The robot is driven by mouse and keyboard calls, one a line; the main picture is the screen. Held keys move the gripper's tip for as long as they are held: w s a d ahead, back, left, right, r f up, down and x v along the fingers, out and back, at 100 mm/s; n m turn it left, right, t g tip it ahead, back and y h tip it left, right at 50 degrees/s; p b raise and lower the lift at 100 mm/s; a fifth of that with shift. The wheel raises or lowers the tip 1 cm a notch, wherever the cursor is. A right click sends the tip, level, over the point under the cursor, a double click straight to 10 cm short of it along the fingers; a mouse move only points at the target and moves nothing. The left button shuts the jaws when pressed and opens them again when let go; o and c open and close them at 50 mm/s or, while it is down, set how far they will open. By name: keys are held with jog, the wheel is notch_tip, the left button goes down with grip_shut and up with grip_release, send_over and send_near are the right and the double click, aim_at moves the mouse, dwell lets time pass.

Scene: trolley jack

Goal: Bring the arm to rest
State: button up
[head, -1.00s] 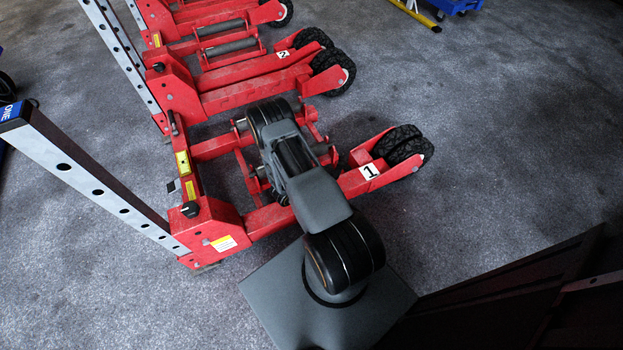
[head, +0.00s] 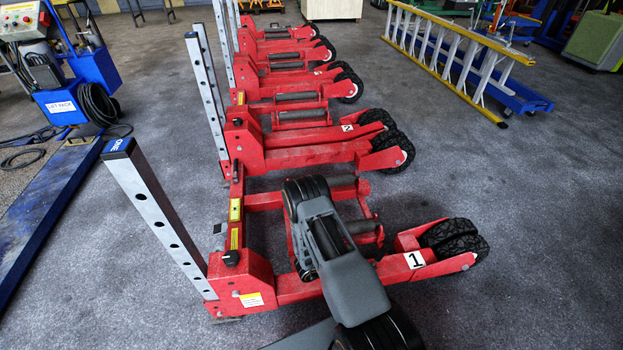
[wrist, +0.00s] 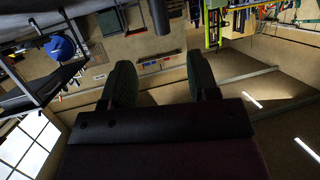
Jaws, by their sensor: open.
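My arm (head: 345,283) is folded, with its grey links in front of the red jack marked 1 (head: 412,258) in the head view. The links cover the middle of that jack, and I cannot tell from this view whether they touch it. My gripper (wrist: 162,80) shows in the wrist view with its two dark fingers apart and nothing between them. The wrist view looks out across the room, seemingly tilted, with no jack near the fingers. I cannot make out the fingers in the head view.
More red jacks, one marked 2 (head: 347,128), stand in a row behind. A blue lift pack (head: 62,106) stands at the left. The grey floor (head: 555,200) at the right is clear.

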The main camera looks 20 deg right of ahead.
jog(key=w+a+f+n+t+y, duration=0.2)
jog(key=a+f+n+y, duration=0.2)
jog(key=a+f+y, duration=0.25)
jog(key=w+a+r+n+y+p, duration=0.1)
jog(key=a+r+n+y+p, duration=0.25)
jog(key=a+r, duration=0.45)
jog(key=w+a+r+n+y+p, duration=0.25)
jog(key=a+r+y+p, duration=0.2)
jog(key=r, duration=0.85)
jog(key=s+r+n+p, duration=0.3)
jog(key=r+p, duration=0.3)
jog(key=r, duration=1)
jog(key=s+d+r+n+t+p, duration=0.1)
jog(key=s+r+n+p, duration=0.2)
jog(key=r, duration=1.4)
jog(key=s+r+n+p, duration=0.2)
jog(key=s+r+p, duration=0.4)
jog(key=r, duration=1.1)
jog(key=p, duration=0.2)
jog(key=shift+s+d+n+t+p, duration=0.25)
jog(key=shift+s+n+t+p, duration=0.15)
